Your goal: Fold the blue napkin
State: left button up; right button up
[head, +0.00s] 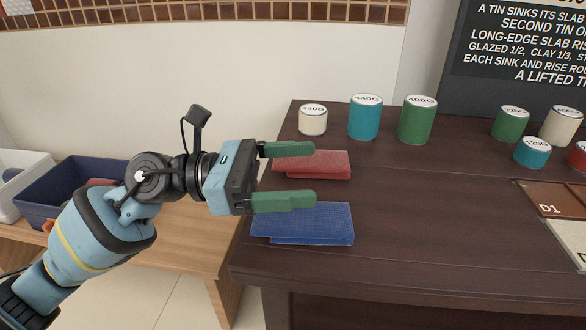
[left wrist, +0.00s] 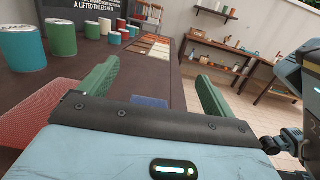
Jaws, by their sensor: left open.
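The blue napkin (head: 325,222) lies flat at the left edge of the dark table. It looks doubled, with an upper layer set slightly off from a lower one. A bit of it shows between the fingers in the left wrist view (left wrist: 150,101). My left gripper (head: 314,174) is open, its green fingers spread, and nothing shows between them. Its lower finger overlaps the napkin's back edge in the head view; the height above it is hard to tell. My right gripper is not in view.
A red napkin (head: 325,162) lies just behind, partly under the upper finger in the picture. Cream (head: 313,121), teal (head: 365,120) and green (head: 416,122) cans stand at the back. Tiles (head: 553,199) lie at the right. The table's middle (head: 440,200) is clear.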

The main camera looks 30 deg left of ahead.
pick_arm(q)
jog(key=shift+a, duration=0.1)
jog(key=v, duration=0.6)
jog(key=shift+s+a+f+b, duration=0.1)
jog(key=shift+s+a+b, duration=0.05)
jog(key=shift+a+b, duration=0.2)
jog(key=shift+s+a, duration=0.2)
jog(key=shift+a, duration=0.15)
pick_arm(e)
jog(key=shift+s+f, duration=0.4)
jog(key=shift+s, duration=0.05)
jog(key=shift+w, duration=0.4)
